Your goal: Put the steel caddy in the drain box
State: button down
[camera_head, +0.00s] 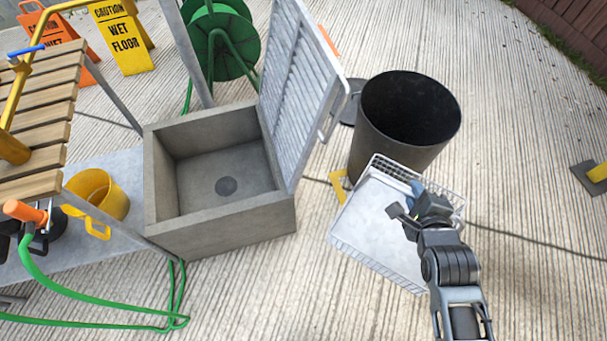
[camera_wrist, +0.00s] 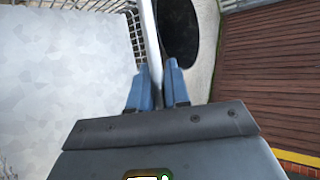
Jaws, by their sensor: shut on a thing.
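The steel caddy (camera_head: 370,225), a pale tray-like basket with wire mesh sides, is right of the drain box in the head view. My gripper (camera_head: 412,203) is shut on a thin light bar of the caddy at its right part. In the wrist view the bar stands between the blue fingertips of my gripper (camera_wrist: 158,88), with the caddy's pale surface (camera_wrist: 60,90) to the left. The head view does not clearly show whether the caddy touches the ground. The drain box (camera_head: 220,235) is a grey concrete box, open and empty, with a round drain in its floor.
The box's slatted metal lid (camera_head: 298,90) stands raised on its right side, between box and caddy. A black bin (camera_head: 400,125) stands just behind the caddy. A wooden bench (camera_head: 40,120), yellow bucket (camera_head: 95,195) and green hose (camera_head: 90,315) are left.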

aim_at(226, 187)
jog(key=k+j+u, duration=0.1)
jog(key=j+u, duration=0.2)
jog(key=j, duration=0.2)
jog(key=i+j+u, duration=0.45)
jog(key=i, duration=0.15)
